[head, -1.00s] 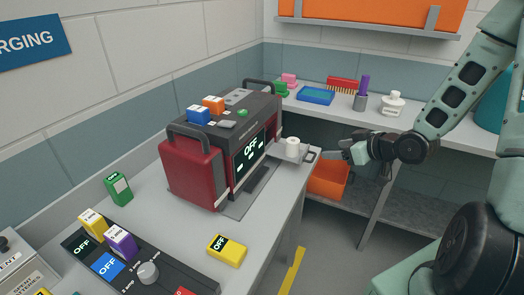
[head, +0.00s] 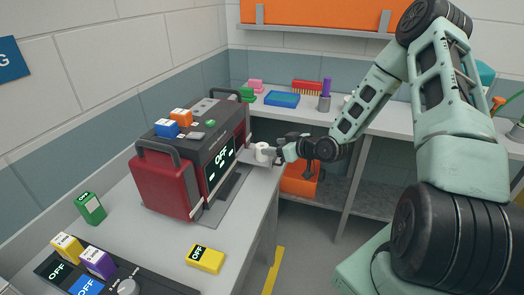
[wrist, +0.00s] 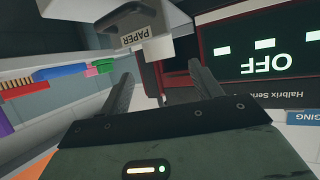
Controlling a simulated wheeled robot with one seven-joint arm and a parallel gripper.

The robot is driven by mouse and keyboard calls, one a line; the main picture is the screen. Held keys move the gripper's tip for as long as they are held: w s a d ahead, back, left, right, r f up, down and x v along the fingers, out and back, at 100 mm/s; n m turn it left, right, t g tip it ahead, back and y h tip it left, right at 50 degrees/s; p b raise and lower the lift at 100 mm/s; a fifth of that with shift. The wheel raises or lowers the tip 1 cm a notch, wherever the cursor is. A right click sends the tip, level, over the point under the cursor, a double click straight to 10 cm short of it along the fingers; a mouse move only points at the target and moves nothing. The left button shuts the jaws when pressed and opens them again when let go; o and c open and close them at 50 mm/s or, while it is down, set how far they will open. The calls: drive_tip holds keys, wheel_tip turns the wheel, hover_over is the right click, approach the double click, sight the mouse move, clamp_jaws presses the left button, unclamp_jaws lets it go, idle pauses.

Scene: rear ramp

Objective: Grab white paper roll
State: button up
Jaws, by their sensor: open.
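The white paper roll (head: 262,150) stands upright on a small grey tray (head: 258,162) that sticks out from the right end of the red and dark machine (head: 168,182). My gripper (head: 279,151) is level with the roll, just to its right, with its fingers pointing left toward it. In the wrist view my gripper (wrist: 161,71) is open, its two fingers well apart with nothing held between them. The tray's PAPER label (wrist: 136,37) shows ahead of the fingers.
The machine's OFF screen (head: 221,158) is close to the fingers. A back shelf (head: 385,122) holds a blue tray (head: 282,99), a red brush (head: 307,87) and a purple item in a cup (head: 325,95). An orange bin (head: 299,182) sits below.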

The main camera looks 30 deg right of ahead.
sight(266, 147)
drive_tip(key=shift+f+p+x, duration=0.2)
drive_tip(key=shift+p+x, duration=0.95)
drive_tip(key=shift+x, duration=1.55)
drive_tip(key=shift+s, duration=0.1)
drive_tip(key=c, duration=1.1)
